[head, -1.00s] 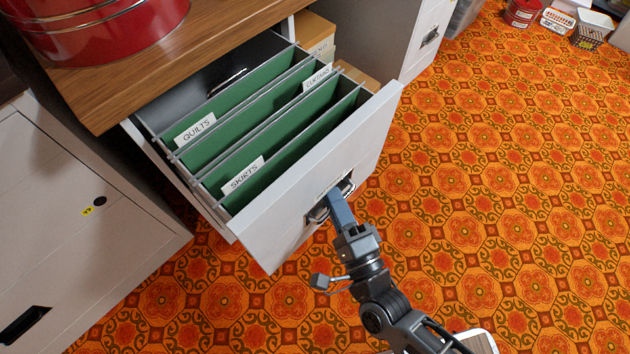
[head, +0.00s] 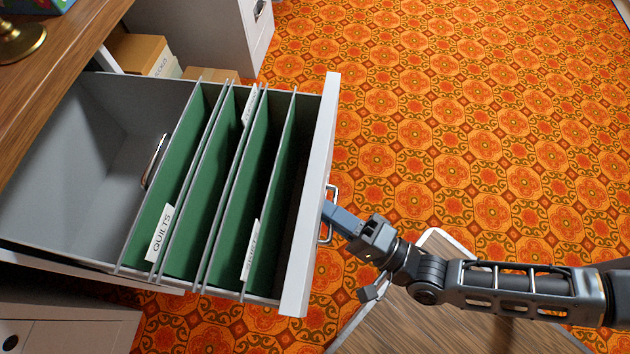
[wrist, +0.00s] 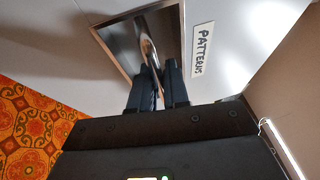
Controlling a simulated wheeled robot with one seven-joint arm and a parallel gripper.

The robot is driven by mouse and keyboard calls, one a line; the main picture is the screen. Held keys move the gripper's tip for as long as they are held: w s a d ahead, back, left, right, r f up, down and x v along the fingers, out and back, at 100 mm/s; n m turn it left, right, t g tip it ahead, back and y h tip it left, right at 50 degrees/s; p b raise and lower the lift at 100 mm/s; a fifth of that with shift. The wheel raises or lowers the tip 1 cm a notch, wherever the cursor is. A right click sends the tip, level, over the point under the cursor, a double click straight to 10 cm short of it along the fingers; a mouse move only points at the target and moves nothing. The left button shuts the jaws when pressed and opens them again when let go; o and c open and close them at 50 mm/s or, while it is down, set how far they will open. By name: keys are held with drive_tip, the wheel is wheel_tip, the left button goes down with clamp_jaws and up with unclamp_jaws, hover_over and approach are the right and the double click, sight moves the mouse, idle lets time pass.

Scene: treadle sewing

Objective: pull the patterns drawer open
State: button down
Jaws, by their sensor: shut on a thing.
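The patterns drawer (head: 309,205) stands pulled far out from the wooden-topped cabinet. Green hanging folders (head: 184,180) fill its front part, with tabs reading QUILTS and others; its rear part is bare grey metal. My gripper (head: 329,212) is shut on the drawer's metal handle (head: 329,193) at the outer face. In the wrist view, both dark fingers (wrist: 160,88) close around the handle (wrist: 148,50) in its recessed frame, beside the PATTERNS label (wrist: 203,49).
A dark-handled object (head: 155,160) lies behind the last folder inside the drawer. Cardboard boxes (head: 140,53) and a white cabinet (head: 205,30) stand beyond the drawer. Open orange patterned carpet (head: 450,120) lies in front and to the right.

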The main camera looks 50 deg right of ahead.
drive_tip(key=shift+s+d, duration=0.25)
drive_tip(key=shift+s, duration=0.1)
drive_tip(key=c, duration=1.5)
unclamp_jaws()
drive_tip(key=shift+s, duration=0.1)
drive_tip(key=v, duration=0.7)
drive_tip(key=shift+s+d+f, duration=0.1)
drive_tip(key=shift+s, duration=0.2)
